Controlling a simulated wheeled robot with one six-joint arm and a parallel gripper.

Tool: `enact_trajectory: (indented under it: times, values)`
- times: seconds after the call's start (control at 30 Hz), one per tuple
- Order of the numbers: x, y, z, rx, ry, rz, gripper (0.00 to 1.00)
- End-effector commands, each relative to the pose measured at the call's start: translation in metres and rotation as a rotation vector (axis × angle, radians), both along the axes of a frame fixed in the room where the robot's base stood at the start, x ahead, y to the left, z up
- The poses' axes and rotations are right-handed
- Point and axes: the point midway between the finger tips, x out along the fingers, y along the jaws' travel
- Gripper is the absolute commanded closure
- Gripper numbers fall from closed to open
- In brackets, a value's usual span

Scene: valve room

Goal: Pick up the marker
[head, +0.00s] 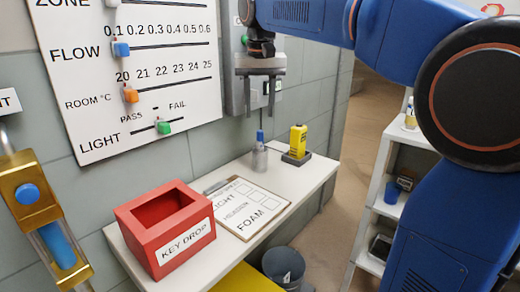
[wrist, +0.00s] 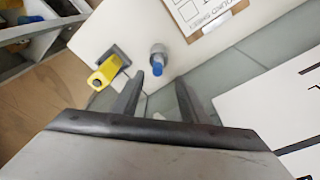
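A marker with a blue cap (head: 260,136) stands upright in a small grey cup (head: 259,158) on the white shelf (head: 322,170). In the wrist view the blue end of the marker (wrist: 158,68) shows between my fingertips, with the grey cup (wrist: 158,50) around it. My gripper (head: 260,112) points down above the marker, open and empty, with a gap between its fingertips and the cap. The lower part of the marker is hidden in the cup.
A yellow device (head: 298,139) stands in a dark holder just right of the cup. A clipboard (head: 247,207) and a red key drop box (head: 165,226) are to the left on the shelf. A wall box (head: 240,95) is behind my gripper.

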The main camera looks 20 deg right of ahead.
Motion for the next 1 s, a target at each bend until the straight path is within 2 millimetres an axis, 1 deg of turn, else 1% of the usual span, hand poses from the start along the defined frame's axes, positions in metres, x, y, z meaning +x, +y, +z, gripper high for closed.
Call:
enact_trajectory:
  times: [0.03,0.1,0.2,0.3,0.57,0.8,0.9,1.0]
  values:
    - [0.001,-0.001,-0.01,0.0,0.003,0.0,0.6]
    - [0.003,-0.001,-0.022,-0.001,0.002,0.0,0.6]
    - [0.005,-0.001,-0.038,-0.001,0.002,0.0,0.6]
    - [0.007,-0.002,-0.05,0.0,0.001,0.0,0.6]
    - [0.01,-0.003,-0.065,0.0,0.0,0.0,0.6]
    - [0.016,-0.007,-0.096,0.0,0.002,0.001,0.6]
    - [0.018,-0.007,-0.106,-0.001,0.002,0.001,0.6]
    - [0.019,-0.008,-0.11,0.0,0.0,0.001,0.6]
